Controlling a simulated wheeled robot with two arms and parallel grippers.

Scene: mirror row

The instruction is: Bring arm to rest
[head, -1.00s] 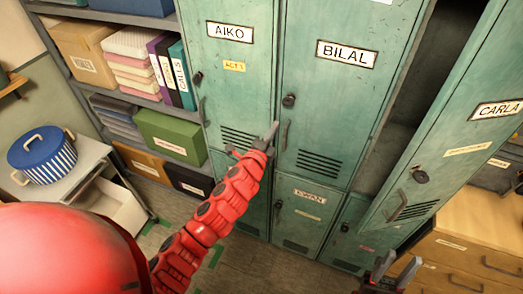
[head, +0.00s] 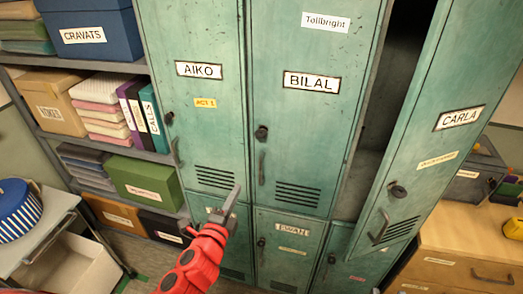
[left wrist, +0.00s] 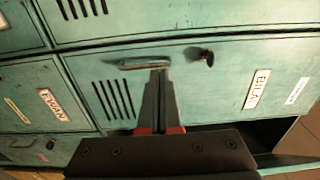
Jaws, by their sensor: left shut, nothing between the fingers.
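My red left arm comes up from the bottom of the head view, and its left gripper (head: 236,191) is shut and empty in front of the green lockers. In the left wrist view the closed fingers (left wrist: 158,74) overlap the handle (left wrist: 138,63) of the BILAL door; whether they touch it I cannot tell. The BILAL door (head: 303,130) looks closed, with its handle (head: 262,168) clear of the gripper in the head view. The AIKO door (head: 200,125) is closed too. My right gripper is not in view.
The CARLA door (head: 440,150) stands open at the right, jutting towards me beside a dark interior. A wooden drawer unit (head: 460,250) is beyond it.

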